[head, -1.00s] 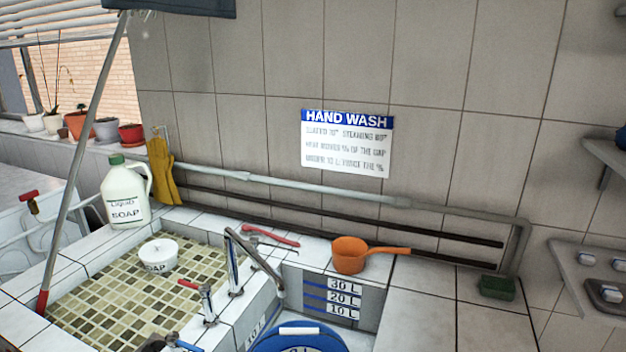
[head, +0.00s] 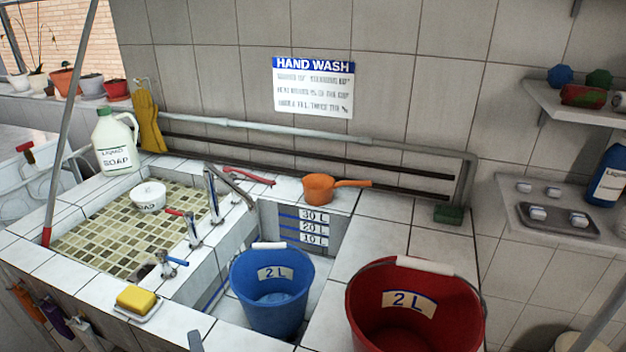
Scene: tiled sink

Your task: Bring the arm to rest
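Neither of my grippers shows in the head view, and I cannot make out either arm. A blue bucket (head: 272,296) marked 2 L stands in the sink basin, with its white handle grip at the back rim. A red bucket (head: 415,312) marked 2 L stands on the tiled counter at the right front. An orange ladle (head: 319,189) lies on the counter behind the basin. A small grey piece at the bottom edge, left of the blue bucket, is too cut off to identify.
A soap jug (head: 116,142), yellow gloves (head: 149,122) and a soap bowl (head: 149,197) are at the left. A yellow sponge (head: 136,299) lies at the front. A green sponge (head: 448,214) sits below the wall pipes. Shelves (head: 570,215) stick out at the right. Counter between ladle and red bucket is clear.

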